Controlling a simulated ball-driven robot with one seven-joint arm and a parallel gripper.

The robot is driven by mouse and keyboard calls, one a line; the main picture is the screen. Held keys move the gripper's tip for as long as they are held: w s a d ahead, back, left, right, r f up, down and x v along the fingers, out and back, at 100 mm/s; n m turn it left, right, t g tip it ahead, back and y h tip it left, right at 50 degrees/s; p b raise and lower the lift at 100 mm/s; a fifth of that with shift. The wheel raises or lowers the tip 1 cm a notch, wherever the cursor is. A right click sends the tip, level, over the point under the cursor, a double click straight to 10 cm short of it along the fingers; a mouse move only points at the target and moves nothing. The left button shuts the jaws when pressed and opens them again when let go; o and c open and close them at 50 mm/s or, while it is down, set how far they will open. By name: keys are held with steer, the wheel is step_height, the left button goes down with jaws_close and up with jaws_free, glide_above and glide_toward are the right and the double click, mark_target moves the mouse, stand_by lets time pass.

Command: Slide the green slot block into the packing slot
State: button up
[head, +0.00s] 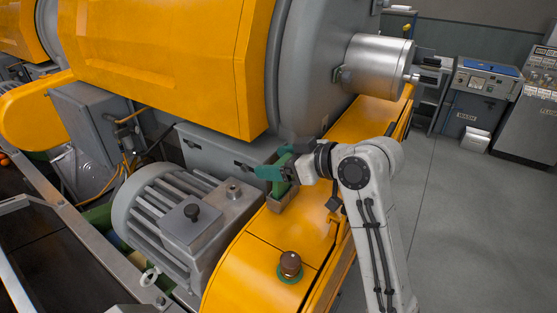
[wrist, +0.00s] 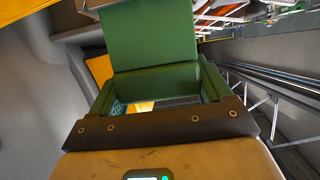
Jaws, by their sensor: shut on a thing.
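The green slot block (wrist: 152,38) fills the upper middle of the wrist view, between the ends of my fingers. My gripper (wrist: 160,86) is shut on it; its green fingers show on both sides, with a gap between the block and the palm. A small brownish open box (head: 283,199), which looks like the packing slot, is just below. Whether block and box touch is unclear.
A grey motor (head: 165,220) stands left of the box. The orange cover (head: 250,260) carries a brown knob (head: 290,263) nearer the front. The big orange and grey machine housing (head: 170,50) rises behind. Open floor (head: 470,230) lies to the right.

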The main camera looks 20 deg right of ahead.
steer(key=shift+f, duration=0.35)
steer(key=shift+r, duration=0.15)
steer(key=shift+r+p, duration=0.65)
steer(key=shift+r, duration=0.2)
steer(key=shift+p, duration=0.3)
stand_by(1.2)
steer(key=shift+f+b, duration=0.55)
steer(key=shift+f, duration=0.35)
steer(key=o, duration=1)
